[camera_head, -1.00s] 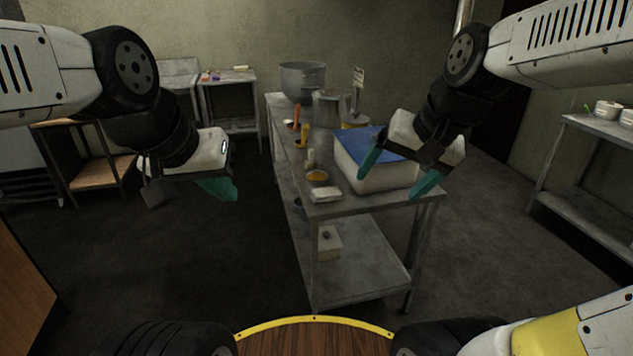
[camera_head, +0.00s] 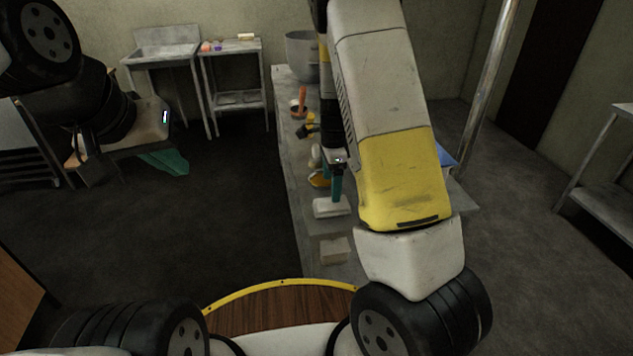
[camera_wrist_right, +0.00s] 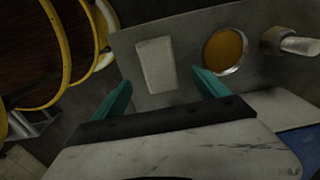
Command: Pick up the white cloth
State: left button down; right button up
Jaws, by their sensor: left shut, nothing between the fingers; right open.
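In the right wrist view the cloth (camera_wrist_right: 155,64) lies beyond and between the teal fingertips. My right gripper (camera_head: 336,188) is just above the cloth, partly hidden by my own arm. In its wrist view the right gripper (camera_wrist_right: 161,82) is open, with nothing held. My left gripper (camera_head: 180,168) is shut and empty, off to the left over the floor, far from the cloth.
The bowl (camera_wrist_right: 226,51) and a pale cylindrical item (camera_wrist_right: 290,42) stand close to the cloth. A large pot (camera_head: 301,56) stands at the table's far end. My right arm hides most of the blue-lidded container (camera_head: 446,157). Open floor lies left of the table.

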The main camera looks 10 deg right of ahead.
notch_tip(320, 180, down, 8)
jog(key=shift+d+r, duration=0.15)
jog(key=shift+r, duration=0.05)
jog(key=c, duration=1.5)
jog(key=shift+r, duration=0.15)
jog(key=shift+r, duration=0.6)
notch_tip(320, 180, up, 2)
jog(key=shift+r, duration=0.2)
jog(key=s+a, duration=0.1)
jog(key=s, duration=0.4)
jog(key=s+a, duration=0.1)
jog(key=s, duration=0.4)
jog(key=s+a+r, duration=0.1)
jog(key=s+a, duration=0.1)
jog(key=s, duration=0.3)
jog(key=shift+s+r, duration=0.1)
jog(key=shift+s, duration=0.2)
